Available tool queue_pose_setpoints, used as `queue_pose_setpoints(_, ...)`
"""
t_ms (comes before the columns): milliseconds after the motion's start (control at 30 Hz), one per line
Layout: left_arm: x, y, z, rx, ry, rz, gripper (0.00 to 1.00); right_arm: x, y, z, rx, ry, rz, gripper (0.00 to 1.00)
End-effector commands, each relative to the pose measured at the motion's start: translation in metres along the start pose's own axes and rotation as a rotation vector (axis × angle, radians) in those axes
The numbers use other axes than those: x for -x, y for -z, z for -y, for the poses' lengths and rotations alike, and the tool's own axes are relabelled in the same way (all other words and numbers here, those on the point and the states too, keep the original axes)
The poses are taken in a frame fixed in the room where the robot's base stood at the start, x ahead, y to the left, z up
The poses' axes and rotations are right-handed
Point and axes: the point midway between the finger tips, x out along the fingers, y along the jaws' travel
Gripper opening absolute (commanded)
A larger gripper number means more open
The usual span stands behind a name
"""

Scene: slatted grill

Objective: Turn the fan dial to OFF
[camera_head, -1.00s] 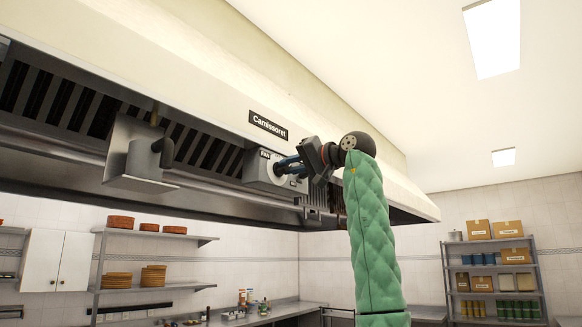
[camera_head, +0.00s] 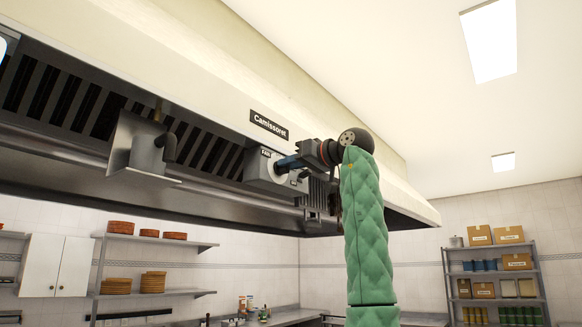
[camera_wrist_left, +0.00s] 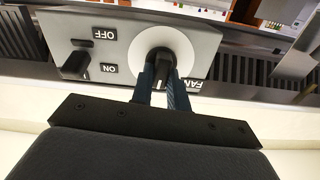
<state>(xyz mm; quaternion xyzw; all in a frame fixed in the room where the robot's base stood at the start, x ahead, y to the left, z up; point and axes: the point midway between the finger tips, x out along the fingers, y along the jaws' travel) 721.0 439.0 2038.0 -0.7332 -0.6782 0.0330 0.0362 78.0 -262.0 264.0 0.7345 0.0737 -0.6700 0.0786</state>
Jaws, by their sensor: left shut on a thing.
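The grey fan control box (camera_head: 258,172) is fixed under the front of the hood. In the left wrist view the box's grey face (camera_wrist_left: 215,45) appears upside down, with a round white dial plate (camera_wrist_left: 148,38) and a FAN label. My left gripper (camera_head: 284,163) is at the box; its two blue fingers (camera_wrist_left: 163,78) are shut on the black dial knob (camera_wrist_left: 161,58) in the plate's centre. The dial's setting cannot be read. A second black knob (camera_wrist_left: 76,64) lies left of it, beside OFF and ON labels. My right gripper is not in view.
The hood (camera_head: 330,135) runs above the box, with slatted filters (camera_head: 70,100) to the left. A metal bracket plate (camera_head: 125,145) hangs left of the box. Shelves (camera_head: 165,240) and a rack (camera_head: 490,270) stand farther back. The air right of my arm is open.

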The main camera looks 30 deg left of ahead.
Motion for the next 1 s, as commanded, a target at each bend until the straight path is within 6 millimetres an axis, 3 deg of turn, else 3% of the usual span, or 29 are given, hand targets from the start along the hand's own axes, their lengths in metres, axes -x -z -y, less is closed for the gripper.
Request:
queue_pose_setpoints(300, -0.0003, -0.0016, -0.0001, 0.099, 0.0, 0.002, 0.0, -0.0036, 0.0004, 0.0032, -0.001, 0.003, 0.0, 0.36)
queue_pose_setpoints(767, -0.0002, -0.0015, 0.0, 0.113, 0.0, 0.002, 0.0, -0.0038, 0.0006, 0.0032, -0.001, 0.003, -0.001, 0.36)
queue_pose_setpoints(800, -0.0002, -0.0015, 0.0, 0.113, 0.0, 0.002, 0.2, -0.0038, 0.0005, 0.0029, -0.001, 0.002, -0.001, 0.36)
queue_pose_setpoints(900, -0.0002, -0.0013, 0.0001, 0.113, 0.0, 0.002, 0.38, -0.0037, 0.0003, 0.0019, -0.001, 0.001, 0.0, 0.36)
queue_pose_setpoints(1000, -0.0001, -0.0009, 0.0002, 0.113, 0.0, 0.001, 0.38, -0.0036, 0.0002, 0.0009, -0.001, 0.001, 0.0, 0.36)
